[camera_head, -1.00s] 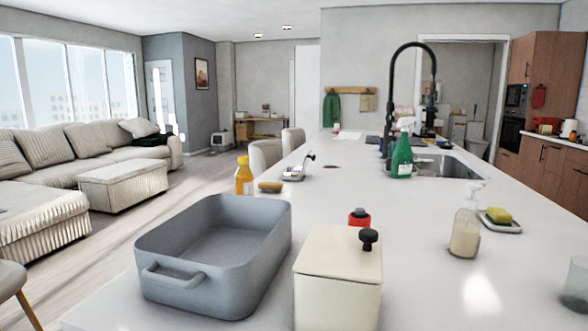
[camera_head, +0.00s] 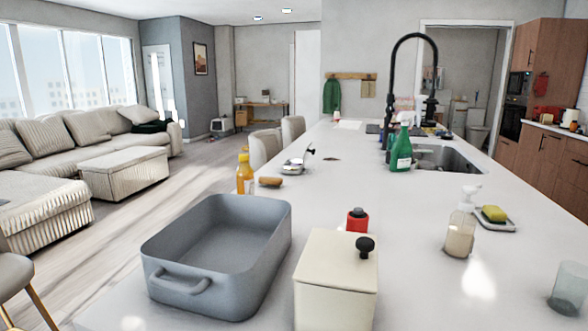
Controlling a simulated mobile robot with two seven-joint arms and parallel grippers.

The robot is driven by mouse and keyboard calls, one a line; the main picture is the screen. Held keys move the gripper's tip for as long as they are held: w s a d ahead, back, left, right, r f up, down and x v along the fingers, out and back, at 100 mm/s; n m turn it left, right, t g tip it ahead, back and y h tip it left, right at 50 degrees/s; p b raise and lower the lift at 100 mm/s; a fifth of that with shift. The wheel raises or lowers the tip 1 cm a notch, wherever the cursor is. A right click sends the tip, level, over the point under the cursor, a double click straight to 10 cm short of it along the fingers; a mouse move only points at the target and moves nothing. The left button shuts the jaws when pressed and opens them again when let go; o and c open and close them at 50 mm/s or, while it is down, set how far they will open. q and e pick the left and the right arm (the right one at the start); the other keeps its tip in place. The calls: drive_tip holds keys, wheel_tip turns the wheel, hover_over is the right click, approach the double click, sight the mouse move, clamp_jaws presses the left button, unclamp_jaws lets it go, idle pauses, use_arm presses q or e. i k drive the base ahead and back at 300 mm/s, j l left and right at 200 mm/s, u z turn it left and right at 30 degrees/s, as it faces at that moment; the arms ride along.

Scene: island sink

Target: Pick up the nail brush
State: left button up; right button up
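A small brown, rounded object (camera_head: 270,182) that looks like the wooden nail brush lies on the white island counter, toward its left edge, just right of an orange bottle (camera_head: 245,175). It is small in the picture, and I cannot make out bristles. Nothing covers it from above, and it lies beyond the grey basin. Neither of my grippers is in view.
A grey basin (camera_head: 165,258) and a cream lidded box (camera_head: 318,300) stand at the near edge. The middle counter is clear.

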sight(270, 181)
drive_tip(key=j+z, duration=0.25)
drive_tip(key=j, duration=0.2)
drive_tip(key=j+z, duration=0.3)
drive_tip(key=j, duration=0.4)
drive_tip(key=j+z, duration=0.35)
drive_tip(key=j, duration=0.4)
drive_tip(key=k+j+z, duration=0.1)
drive_tip(key=j+z, duration=0.2)
drive_tip(key=j, duration=0.4)
drive_tip(key=i+j+z, duration=0.3)
drive_tip(key=j, duration=0.2)
drive_tip(key=i+j+z, duration=0.1)
drive_tip(key=j+z, duration=0.15)
drive_tip(key=j, duration=0.3)
drive_tip(key=i+j+z, duration=0.1)
drive_tip(key=j+z, duration=0.2)
drive_tip(key=j, duration=0.25)
drive_tip(key=j+z, duration=0.3)
drive_tip(key=j, duration=0.3)
